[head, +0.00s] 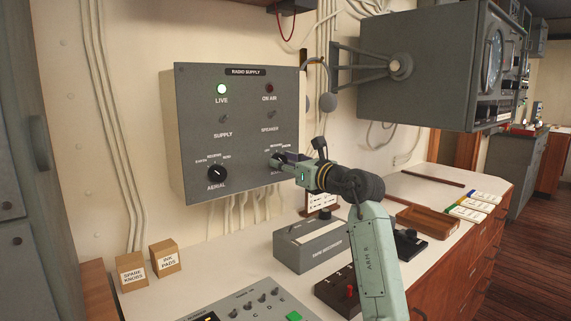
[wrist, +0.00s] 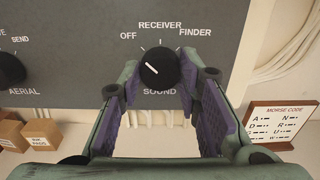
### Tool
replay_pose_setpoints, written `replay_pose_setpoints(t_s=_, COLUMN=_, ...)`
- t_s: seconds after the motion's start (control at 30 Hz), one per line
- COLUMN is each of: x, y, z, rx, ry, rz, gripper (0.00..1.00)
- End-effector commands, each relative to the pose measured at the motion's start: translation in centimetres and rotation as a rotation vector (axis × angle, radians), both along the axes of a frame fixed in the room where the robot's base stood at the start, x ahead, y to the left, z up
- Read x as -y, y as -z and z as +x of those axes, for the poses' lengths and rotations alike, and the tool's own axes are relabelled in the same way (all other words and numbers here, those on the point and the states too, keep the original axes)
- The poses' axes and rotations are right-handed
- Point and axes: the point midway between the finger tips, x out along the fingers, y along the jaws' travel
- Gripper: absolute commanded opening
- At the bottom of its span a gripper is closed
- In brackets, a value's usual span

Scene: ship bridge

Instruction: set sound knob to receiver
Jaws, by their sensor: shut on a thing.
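The radio supply panel (head: 190,130) is a grey box on the wall. Its black sound knob (wrist: 160,66) sits at the panel's lower right, under the labels OFF, RECEIVER and FINDER. The knob's white pointer line slants to the upper left, toward the OFF side. My gripper (wrist: 159,76) has its purple-padded fingers on either side of the knob and is shut on it.
The aerial knob (head: 217,173) is at the panel's lower left. A grey instrument (head: 420,85) juts from the wall at upper right. Below stand a tape recorder (head: 310,246), a Morse code card (wrist: 281,124) and two small boxes (head: 131,272). The air before the panel's left part is free.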

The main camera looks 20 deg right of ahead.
Motion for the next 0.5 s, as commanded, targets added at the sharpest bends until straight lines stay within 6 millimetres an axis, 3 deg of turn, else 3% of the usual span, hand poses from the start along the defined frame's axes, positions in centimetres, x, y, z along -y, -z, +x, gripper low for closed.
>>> replay_pose_setpoints(t_s=0.27, x=0.04, y=-0.14, z=0.01, rx=-0.029, ry=0.001, rz=0.079, gripper=0.03)
replay_pose_setpoints(t_s=0.5, x=0.08, y=-0.23, z=-0.01, rx=-0.09, ry=0.002, rz=0.246, gripper=0.03)
